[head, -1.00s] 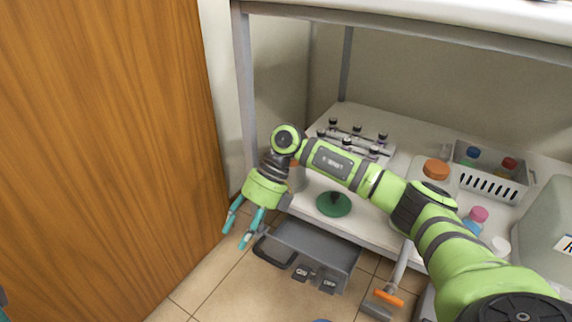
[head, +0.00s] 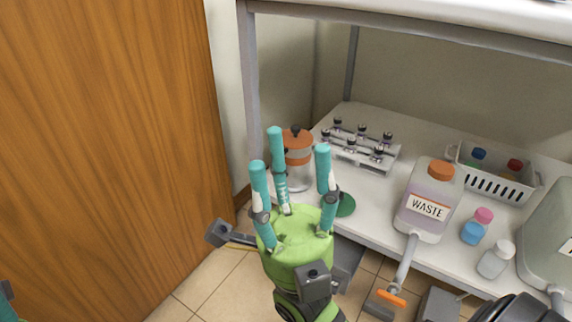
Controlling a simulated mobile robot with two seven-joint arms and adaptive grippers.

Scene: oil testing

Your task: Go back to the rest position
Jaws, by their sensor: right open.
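My right gripper (head: 286,150) is in the middle of the head view, with its green palm low and its three teal fingers pointing up. The fingers are spread apart and nothing is between them. It is in front of the shelf's left front edge. Its fingers partly cover an orange-and-silver pot (head: 298,146) behind them; I see no clear contact. A sliver of teal and dark parts (head: 5,297) at the left edge looks like my left gripper, but too little of it shows to tell its state.
The white shelf (head: 395,198) holds a vial rack (head: 345,152), a waste jug (head: 424,220), small bottles (head: 476,228) and a basket (head: 495,185). A green disc (head: 346,205) is partly hidden. A shelf post (head: 251,90) and wooden door (head: 110,150) stand left. Tiled floor (head: 215,285) shows below.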

